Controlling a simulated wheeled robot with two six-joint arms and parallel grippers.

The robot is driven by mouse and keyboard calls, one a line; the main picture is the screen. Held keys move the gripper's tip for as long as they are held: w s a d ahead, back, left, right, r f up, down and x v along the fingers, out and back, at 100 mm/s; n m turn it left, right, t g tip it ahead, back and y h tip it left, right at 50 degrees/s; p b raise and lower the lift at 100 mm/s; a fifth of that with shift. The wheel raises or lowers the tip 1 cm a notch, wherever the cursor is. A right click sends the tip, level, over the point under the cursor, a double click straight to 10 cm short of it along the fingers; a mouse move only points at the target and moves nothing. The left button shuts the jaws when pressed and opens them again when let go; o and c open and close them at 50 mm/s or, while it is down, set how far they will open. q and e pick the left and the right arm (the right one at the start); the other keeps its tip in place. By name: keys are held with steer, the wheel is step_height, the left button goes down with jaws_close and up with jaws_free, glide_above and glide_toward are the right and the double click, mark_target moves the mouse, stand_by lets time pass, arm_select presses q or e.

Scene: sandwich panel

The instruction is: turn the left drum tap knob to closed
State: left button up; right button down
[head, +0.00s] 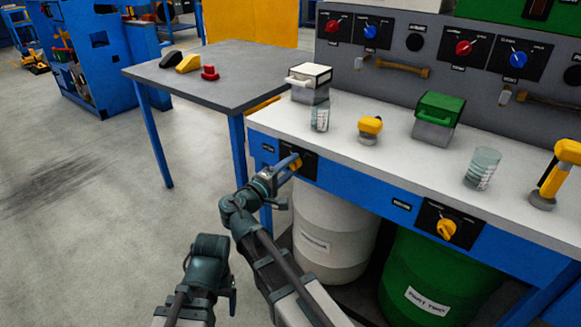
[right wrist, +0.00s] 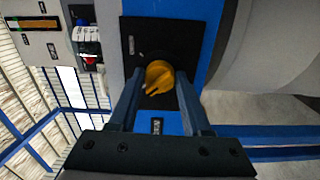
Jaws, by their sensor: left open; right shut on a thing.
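The left drum tap knob (head: 296,163) is yellow. It sits on a black plate in the blue front rail, above the white drum (head: 325,235). My right gripper (head: 285,169) is at this knob and partly covers it in the head view. In the right wrist view the yellow knob (right wrist: 159,77) sits between the two fingertips of my right gripper (right wrist: 157,88), which are shut on it. The plate's markings are too small to read. My left gripper (head: 228,287) hangs low over the floor, left of my right arm, apart from everything. Its fingers are mostly hidden.
A second yellow knob (head: 446,229) is on the rail above the green drum (head: 440,275). The white counter (head: 345,140) holds beakers, lidded boxes and yellow-handled things. A grey table (head: 220,80) stands behind on the left. The floor at left (head: 90,220) is clear.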

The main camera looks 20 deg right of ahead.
steer(key=shift+n, duration=0.3)
stand_by(0.4)
steer(key=shift+c, duration=1.8)
jaws_free()
arm_select(q)
steer(key=shift+a, duration=0.1)
